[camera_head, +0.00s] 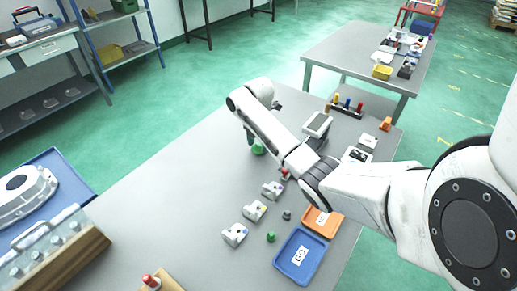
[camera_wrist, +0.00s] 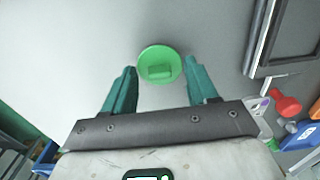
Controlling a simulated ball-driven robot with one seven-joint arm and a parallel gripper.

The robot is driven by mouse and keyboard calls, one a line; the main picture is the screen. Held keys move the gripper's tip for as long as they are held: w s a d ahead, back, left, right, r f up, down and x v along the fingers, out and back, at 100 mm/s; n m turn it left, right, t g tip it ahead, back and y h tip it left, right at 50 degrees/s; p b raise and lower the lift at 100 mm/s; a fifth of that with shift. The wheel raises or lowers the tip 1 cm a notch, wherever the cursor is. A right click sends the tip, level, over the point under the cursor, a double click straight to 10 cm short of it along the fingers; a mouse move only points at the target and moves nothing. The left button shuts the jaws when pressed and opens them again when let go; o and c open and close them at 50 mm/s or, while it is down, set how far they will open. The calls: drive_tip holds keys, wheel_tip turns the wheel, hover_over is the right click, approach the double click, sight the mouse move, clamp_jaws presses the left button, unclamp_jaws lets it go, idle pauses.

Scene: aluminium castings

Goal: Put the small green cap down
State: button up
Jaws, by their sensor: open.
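A round green cap (camera_wrist: 160,65) with a raised tab lies on the grey table in the wrist view, between and slightly beyond the tips of my gripper (camera_wrist: 160,72). The two teal fingers are apart, with gaps to the cap on both sides. In the head view the cap (camera_head: 258,149) shows as a bright green spot beside my gripper (camera_head: 251,139), partly hidden by my arm. Another small green piece (camera_head: 271,237) stands by the blue tray (camera_head: 279,264).
White castings (camera_head: 235,235) stand in a row on the table (camera_head: 170,185). An orange tray (camera_head: 322,221) and a small dark part (camera_head: 287,215) are near the blue tray. A dark-framed device (camera_head: 317,124) stands right of my gripper. The table's left middle is clear.

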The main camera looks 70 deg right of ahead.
sight(258, 144)
drive_tip(key=shift+c, duration=0.3)
clamp_jaws()
drive_tip(key=shift+r, duration=0.15)
drive_tip(key=shift+r, duration=0.25)
wheel_tip(258, 144, up, 2)
drive_tip(key=shift+w+r+b, duration=0.1)
drive_tip(key=shift+r+b, duration=0.05)
drive_tip(key=shift+b, duration=0.4)
drive_tip(key=s+a+r+p, duration=0.2)
drive_tip(key=s+r+p, duration=0.4)
drive_tip(key=s+r, duration=0.4)
drive_tip(key=shift+s+a+p, duration=0.2)
drive_tip(key=shift+s+p, duration=0.2)
drive_tip(key=shift+s, duration=1.55)
